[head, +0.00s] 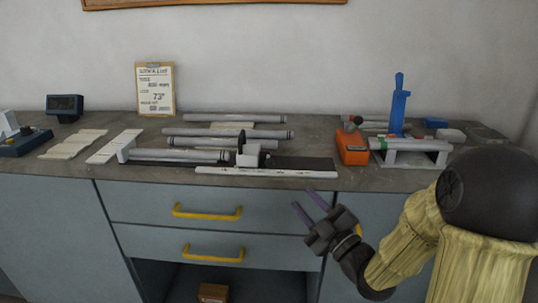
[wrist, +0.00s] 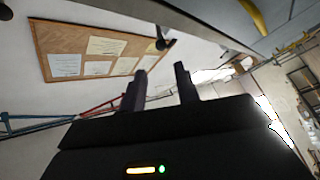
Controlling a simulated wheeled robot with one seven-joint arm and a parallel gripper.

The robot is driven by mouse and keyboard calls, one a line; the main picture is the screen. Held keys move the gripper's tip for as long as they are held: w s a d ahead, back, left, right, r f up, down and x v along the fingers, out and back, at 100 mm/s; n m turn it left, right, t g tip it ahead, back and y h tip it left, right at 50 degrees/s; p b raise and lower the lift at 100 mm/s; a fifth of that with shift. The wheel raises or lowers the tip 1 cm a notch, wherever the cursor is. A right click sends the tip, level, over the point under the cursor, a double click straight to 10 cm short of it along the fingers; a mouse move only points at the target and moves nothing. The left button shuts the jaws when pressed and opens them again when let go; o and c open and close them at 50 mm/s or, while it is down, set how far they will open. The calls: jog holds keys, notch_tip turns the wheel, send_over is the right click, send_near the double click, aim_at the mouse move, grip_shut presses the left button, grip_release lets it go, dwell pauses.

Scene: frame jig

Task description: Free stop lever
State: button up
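A measuring jig lies on the workbench in the head view, with a long dark rail (head: 300,163) and a pale stop block (head: 248,158) on it. A small dark upright part (head: 240,143) stands at the block's left side; it may be the stop lever, but it is too small to tell its position. A grey tube (head: 185,155) lies along the jig to the left of the block.
More tubes (head: 235,118) lie behind the jig. A pale strip (head: 265,172) lies along the front edge. An orange box (head: 352,147) and a blue upright tool (head: 398,105) stand at the right. Yellow drawer handles (head: 207,212) stick out below the worktop.

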aim_at(269, 159)
jog(key=p+x, duration=0.1)
jog(key=x, duration=1.4)
jog(key=shift+w+a, duration=0.15)
jog(key=shift+a, duration=0.05)
grip_shut()
